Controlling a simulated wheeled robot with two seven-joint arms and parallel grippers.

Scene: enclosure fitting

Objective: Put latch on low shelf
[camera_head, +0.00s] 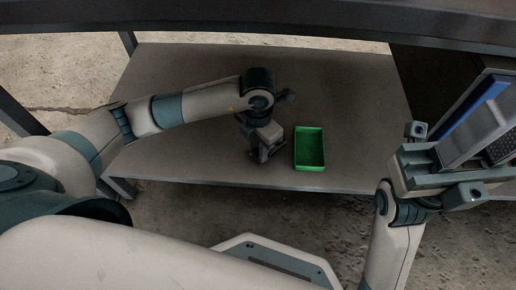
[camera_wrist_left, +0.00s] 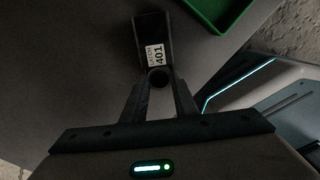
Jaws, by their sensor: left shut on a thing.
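The latch (camera_wrist_left: 153,42) is a black block with a white label reading "LATCH 401" in the left wrist view. My left gripper (camera_wrist_left: 158,84) is shut on its near end, where a round part sits between the fingertips. In the head view my left gripper (camera_head: 266,152) points down over the low shelf (camera_head: 215,160), just left of the green tray. The latch is mostly hidden by the gripper there, and I cannot tell whether it touches the shelf. My right gripper (camera_head: 436,168) is at the right; its fingertips do not show clearly.
An open, empty-looking green tray (camera_head: 309,150) stands on the shelf near its front edge. A grey unit with a blue strip (camera_head: 473,108) is at the right by my right gripper. A dark tabletop edge (camera_head: 300,18) crosses above the shelf. The shelf's back is clear.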

